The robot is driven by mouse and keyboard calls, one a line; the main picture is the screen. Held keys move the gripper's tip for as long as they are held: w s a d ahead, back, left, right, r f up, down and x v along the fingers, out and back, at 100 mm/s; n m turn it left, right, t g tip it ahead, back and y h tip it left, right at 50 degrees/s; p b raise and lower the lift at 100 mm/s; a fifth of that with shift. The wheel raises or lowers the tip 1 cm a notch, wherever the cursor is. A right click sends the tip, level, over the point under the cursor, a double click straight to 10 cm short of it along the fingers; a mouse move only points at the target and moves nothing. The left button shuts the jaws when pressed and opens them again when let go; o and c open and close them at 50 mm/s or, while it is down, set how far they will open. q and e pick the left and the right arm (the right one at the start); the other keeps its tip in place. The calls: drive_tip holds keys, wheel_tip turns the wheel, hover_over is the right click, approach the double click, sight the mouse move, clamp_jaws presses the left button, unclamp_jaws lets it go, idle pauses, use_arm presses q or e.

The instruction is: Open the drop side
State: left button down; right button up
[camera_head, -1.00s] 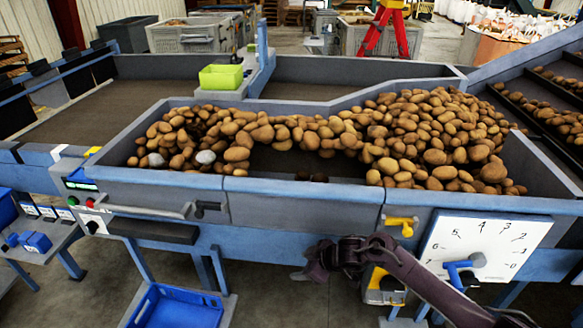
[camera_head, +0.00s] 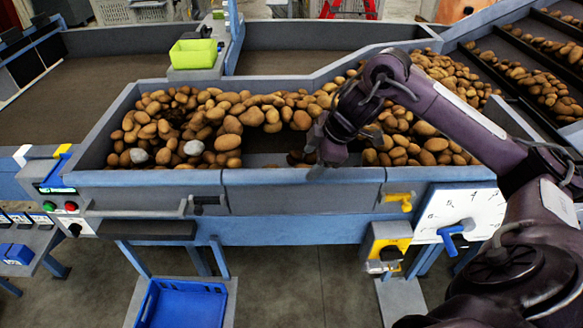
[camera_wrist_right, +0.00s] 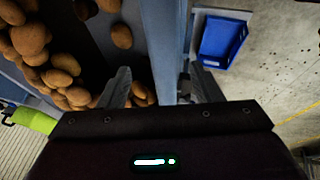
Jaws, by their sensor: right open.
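The drop side seems to be the middle panel (camera_head: 300,198) of the grader's front wall, standing upright. A black handle (camera_head: 207,200) is at its left end and a yellow handle (camera_head: 399,197) at its right end. My right gripper (camera_head: 318,162) is over the panel's top edge, pointing down. In the right wrist view, its open fingers (camera_wrist_right: 160,72) are on either side of the wall's blue edge (camera_wrist_right: 162,35), with nothing clearly gripped. Contact with the wall cannot be told. My left gripper is not in view.
Potatoes (camera_head: 210,120) lie heaped in the trough, with a bare patch behind the panel. A blue crate (camera_head: 182,303) stands low in front, also seen in the right wrist view (camera_wrist_right: 222,42). A white dial (camera_head: 455,212) with a blue lever is at right. A green tub (camera_head: 193,53) sits behind.

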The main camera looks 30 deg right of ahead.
sight(305, 172)
drive_tip(key=x, duration=0.2)
drive_tip(key=p+x, duration=0.1)
drive_tip(key=x, duration=0.2)
drive_tip(key=shift+s+f, duration=0.15)
drive_tip(key=shift+f, duration=0.25)
drive_tip(key=shift+a+f, duration=0.1)
drive_tip(key=shift+f, duration=0.25)
drive_tip(key=shift+c, duration=0.8)
drive_tip(key=c, duration=0.5)
clamp_jaws()
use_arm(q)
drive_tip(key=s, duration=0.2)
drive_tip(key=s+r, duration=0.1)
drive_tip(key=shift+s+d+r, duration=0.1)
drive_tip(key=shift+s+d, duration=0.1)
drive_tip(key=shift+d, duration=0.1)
